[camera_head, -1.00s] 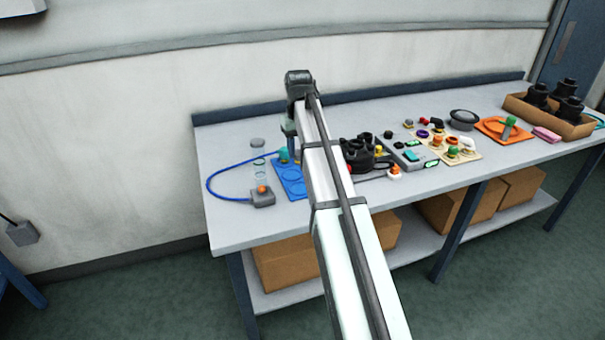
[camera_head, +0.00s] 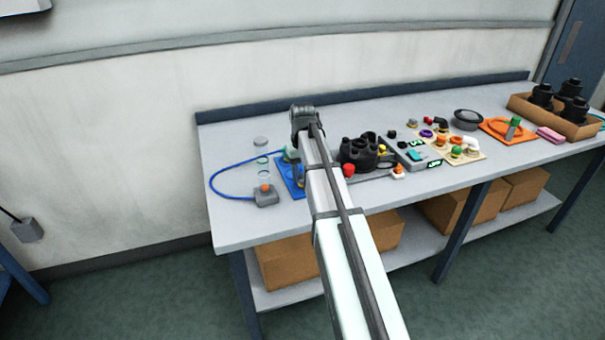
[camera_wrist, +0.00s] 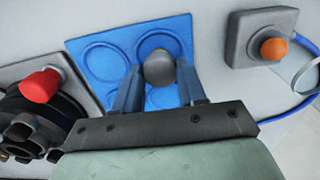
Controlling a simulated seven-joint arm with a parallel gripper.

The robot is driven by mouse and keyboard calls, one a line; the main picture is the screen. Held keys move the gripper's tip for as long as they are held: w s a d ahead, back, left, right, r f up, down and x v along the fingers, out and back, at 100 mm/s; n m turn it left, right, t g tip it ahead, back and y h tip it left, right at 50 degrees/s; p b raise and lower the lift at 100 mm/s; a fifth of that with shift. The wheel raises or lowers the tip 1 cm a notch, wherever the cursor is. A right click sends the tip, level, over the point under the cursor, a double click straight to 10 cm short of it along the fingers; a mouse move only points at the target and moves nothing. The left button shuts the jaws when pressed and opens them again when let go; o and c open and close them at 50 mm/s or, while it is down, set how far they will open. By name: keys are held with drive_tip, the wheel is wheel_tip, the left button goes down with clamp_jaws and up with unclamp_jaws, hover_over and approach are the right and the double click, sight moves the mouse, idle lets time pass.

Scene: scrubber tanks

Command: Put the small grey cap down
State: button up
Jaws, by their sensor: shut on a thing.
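The small grey cap (camera_wrist: 159,68) is a dark, rounded piece between the fingertips of my gripper (camera_wrist: 157,88) in the wrist view. The gripper is shut on it. It is above a blue tray (camera_wrist: 84,50) with round recesses; the gap beneath the cap cannot be judged. The fingers and wrist cover the near part of the tray. In the head view the blue tray (camera_head: 284,165) shows beside my arm, while the cap and fingertips are hidden behind the arm.
A grey box with an orange button (camera_wrist: 273,48) and a blue cable stands right of the tray in the wrist view. A red knob (camera_wrist: 41,85) and a black fitting (camera_wrist: 22,128) are at left. A clear ring (camera_wrist: 306,76) is at the right edge. Bare bench (camera_head: 235,225) lies at front left.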

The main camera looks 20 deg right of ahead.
sight(302, 176)
drive_tip(key=shift+f, duration=0.25)
drive_tip(key=o, duration=1.2)
drive_tip(key=shift+c, duration=0.2)
drive_tip(key=shift+r, duration=0.1)
wheel_tip(302, 176, up, 12)
